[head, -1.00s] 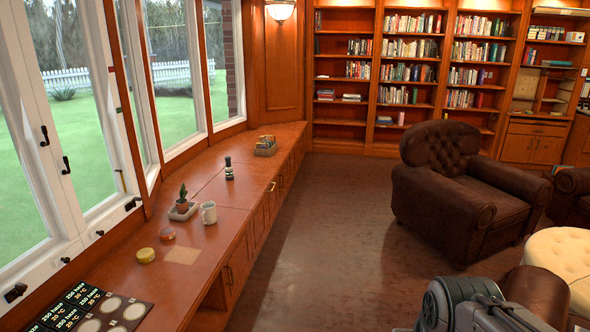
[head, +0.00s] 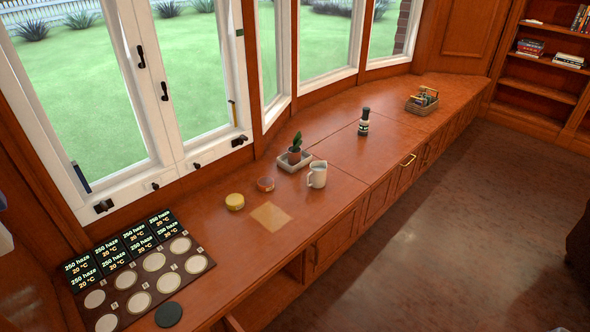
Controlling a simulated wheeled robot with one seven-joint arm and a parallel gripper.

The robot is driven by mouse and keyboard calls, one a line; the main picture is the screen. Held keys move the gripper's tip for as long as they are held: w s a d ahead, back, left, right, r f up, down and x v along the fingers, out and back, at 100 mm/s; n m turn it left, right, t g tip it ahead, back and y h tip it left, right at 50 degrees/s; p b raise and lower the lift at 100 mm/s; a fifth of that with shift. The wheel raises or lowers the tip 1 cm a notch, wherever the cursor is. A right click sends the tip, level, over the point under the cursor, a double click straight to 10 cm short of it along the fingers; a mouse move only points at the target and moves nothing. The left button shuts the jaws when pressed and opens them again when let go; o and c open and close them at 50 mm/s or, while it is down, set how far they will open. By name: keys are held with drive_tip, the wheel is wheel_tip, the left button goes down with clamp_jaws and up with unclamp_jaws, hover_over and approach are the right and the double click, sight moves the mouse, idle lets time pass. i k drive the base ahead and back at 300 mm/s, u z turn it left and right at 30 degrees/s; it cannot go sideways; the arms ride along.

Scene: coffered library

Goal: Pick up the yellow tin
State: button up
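The yellow tin (head: 235,201) is a small, low, round tin standing on the wooden window counter (head: 215,243). It sits left of a small reddish-orange round thing (head: 265,184) and close to a flat tan square (head: 271,216). Nothing covers the tin. My gripper is not in the head view now.
A white mug (head: 317,175), a potted cactus in a tray (head: 295,157), a dark bottle (head: 364,122) and a basket (head: 423,101) stand farther along the counter. A board with pale discs (head: 188,282) and a dark disc (head: 169,314) lie at the near end. The floor (head: 430,240) alongside is clear.

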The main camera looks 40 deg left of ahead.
sight(235, 202)
drive_tip(key=u, duration=0.3)
drive_tip(key=i, duration=1.5)
drive_tip(key=u, duration=1.75)
drive_tip(key=i, duration=1.2)
drive_tip(key=u, duration=0.85)
